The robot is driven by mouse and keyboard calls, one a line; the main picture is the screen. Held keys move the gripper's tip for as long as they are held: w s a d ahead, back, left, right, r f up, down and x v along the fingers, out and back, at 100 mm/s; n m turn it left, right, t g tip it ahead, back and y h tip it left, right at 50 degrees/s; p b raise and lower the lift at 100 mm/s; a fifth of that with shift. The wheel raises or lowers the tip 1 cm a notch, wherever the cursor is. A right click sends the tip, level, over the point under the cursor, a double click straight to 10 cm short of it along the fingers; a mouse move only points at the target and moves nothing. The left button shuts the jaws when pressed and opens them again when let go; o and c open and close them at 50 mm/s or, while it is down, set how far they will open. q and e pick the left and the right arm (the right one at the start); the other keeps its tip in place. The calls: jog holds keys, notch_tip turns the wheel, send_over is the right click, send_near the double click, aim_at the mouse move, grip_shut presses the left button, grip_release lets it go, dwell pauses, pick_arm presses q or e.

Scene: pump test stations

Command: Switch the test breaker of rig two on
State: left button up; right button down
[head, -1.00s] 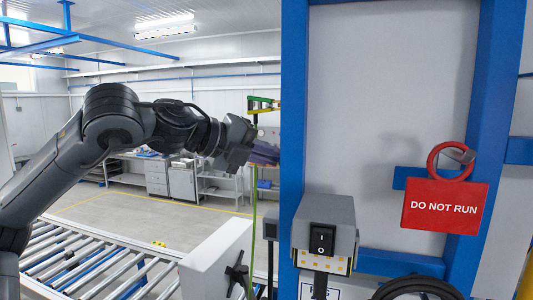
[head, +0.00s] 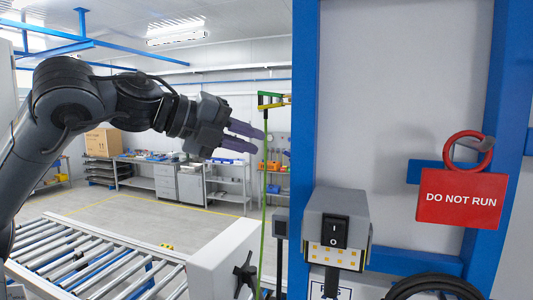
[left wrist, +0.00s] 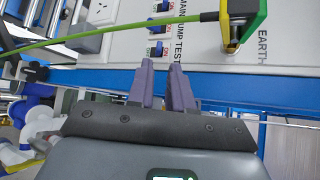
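My left gripper (head: 258,142) is in the middle of the head view, left of a blue frame post. Its two purple fingers are apart with nothing between them; in the left wrist view the gripper (left wrist: 162,68) points at a pale panel. The panel (left wrist: 205,45) carries a column of small toggle switches (left wrist: 157,29) and lettering partly reading "PUMP TEST". The fingertips are just below the lowest visible toggle (left wrist: 155,50); contact cannot be told. Rig numbers and switch states are not readable. My right gripper is not in view.
A green-yellow earth clamp (left wrist: 243,22) and a green cable (left wrist: 110,31) cross near the panel. A red "DO NOT RUN" tag (head: 461,198) hangs right. A grey box (head: 338,205) with a black rocker switch (head: 334,231) stands front centre. A roller conveyor (head: 85,262) is lower left.

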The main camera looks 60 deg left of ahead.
pick_arm(q)
jog(key=shift+b+v, duration=0.35)
jog(key=shift+v, duration=1.6)
jog(key=shift+d, duration=0.15)
